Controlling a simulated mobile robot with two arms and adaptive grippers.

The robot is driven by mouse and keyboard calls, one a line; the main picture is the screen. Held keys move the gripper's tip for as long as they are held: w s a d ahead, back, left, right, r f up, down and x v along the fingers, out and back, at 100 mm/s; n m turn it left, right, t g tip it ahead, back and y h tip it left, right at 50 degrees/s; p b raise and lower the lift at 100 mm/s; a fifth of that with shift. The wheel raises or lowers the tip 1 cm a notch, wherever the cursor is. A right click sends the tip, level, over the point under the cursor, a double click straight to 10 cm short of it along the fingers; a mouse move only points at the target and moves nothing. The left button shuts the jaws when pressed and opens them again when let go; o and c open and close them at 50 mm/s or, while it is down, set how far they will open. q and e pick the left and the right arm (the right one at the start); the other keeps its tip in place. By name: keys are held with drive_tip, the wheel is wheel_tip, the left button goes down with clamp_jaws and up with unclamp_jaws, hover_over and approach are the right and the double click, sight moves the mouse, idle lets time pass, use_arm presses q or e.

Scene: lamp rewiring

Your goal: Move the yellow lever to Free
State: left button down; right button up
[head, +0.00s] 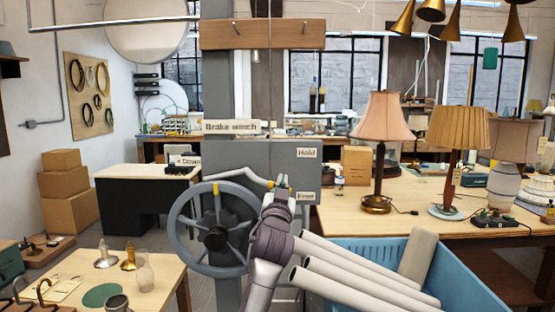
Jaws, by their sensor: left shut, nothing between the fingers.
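The grey winch panel (308,175) on the post carries a Hold label (307,153) above a Free label (305,196). A small yellow part of the lever (271,184) shows at the panel's left, at a height between the two labels and nearer Free. Its pivot and full length are hard to make out. My left gripper (282,190) reaches up from below, shut and empty, with its tip close to the yellow part. I cannot tell whether they touch. My right gripper is not in view.
A grey handwheel (213,230) stands left of my arm, under the Brake winch sign (231,126). A blue crate (470,280) with several pale tubes (350,270) is close on the right. Lamps (380,120) stand on the bench behind. A small table (70,272) is at lower left.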

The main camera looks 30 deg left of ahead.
use_arm(q)
drive_tip(key=shift+s+a+f+m+h+p, duration=0.1)
drive_tip(key=shift+f+m+h+p, duration=0.4)
drive_tip(key=shift+m, duration=0.7)
drive_tip(key=shift+f, duration=0.3)
